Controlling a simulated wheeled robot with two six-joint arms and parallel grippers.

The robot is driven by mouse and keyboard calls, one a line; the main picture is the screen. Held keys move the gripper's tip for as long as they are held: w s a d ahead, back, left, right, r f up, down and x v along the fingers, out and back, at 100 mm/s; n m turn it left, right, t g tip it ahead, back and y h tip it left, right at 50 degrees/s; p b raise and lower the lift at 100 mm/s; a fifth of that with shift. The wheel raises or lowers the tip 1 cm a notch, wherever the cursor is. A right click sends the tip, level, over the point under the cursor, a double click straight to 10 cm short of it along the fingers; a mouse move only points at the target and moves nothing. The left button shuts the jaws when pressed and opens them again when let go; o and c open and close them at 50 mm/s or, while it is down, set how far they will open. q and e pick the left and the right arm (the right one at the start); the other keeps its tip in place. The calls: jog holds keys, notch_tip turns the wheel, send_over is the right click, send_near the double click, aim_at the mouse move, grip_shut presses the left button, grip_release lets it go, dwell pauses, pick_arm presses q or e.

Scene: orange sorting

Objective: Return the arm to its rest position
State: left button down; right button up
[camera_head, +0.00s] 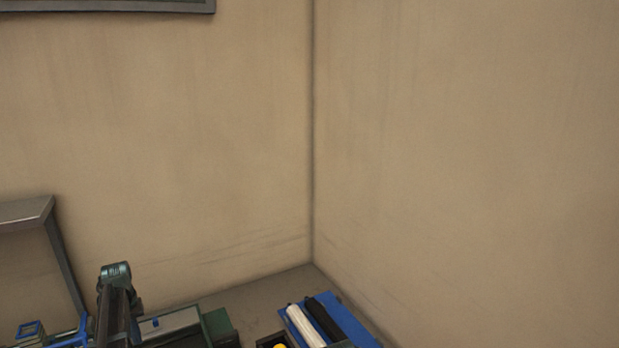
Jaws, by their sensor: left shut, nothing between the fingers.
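My left gripper (115,272) shows small and dark at the lower left, at the top end of a dark upright arm part. It is shut with nothing in it. Its fingertips are hard to make out. It stands in front of the wall and the back of the worktop, apart from the things to its right as far as I can tell. The lower part of the arm is cut off by the bottom edge. My right gripper is not in view. A bit of an orange (279,346) shows at the bottom edge.
A blue tray (345,318) with a white and a black roll lies in the back corner of the grey worktop (255,300). A green box (218,325) and blue frames (32,329) stand near the arm. Beige walls meet behind; a grey panel (25,210) stands left.

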pick_arm(q)
jog(key=d, duration=0.4)
jog(key=d+f+m+b, duration=0.1)
jog(key=d, duration=0.3)
jog(key=d+f+m, duration=0.1)
jog(key=d, duration=0.3)
jog(key=shift+s+d+b, duration=0.15)
jog(key=shift+d+b, duration=0.15)
jog(key=shift+d, duration=0.1)
jog(key=s+d+f+m+b, duration=0.2)
jog(key=s+d, duration=0.5)
jog(key=d, duration=0.4)
jog(key=s+d+f+m+b, duration=0.2)
jog(key=s+d, duration=0.5)
jog(key=d, duration=0.4)
jog(key=s+d+f+m+y+b, duration=0.1)
jog(key=s+d+m, duration=0.3)
jog(key=d, duration=0.8)
jog(key=s+f+b, duration=0.1)
jog(key=s, duration=0.1)
jog(key=shift+s, duration=0.4)
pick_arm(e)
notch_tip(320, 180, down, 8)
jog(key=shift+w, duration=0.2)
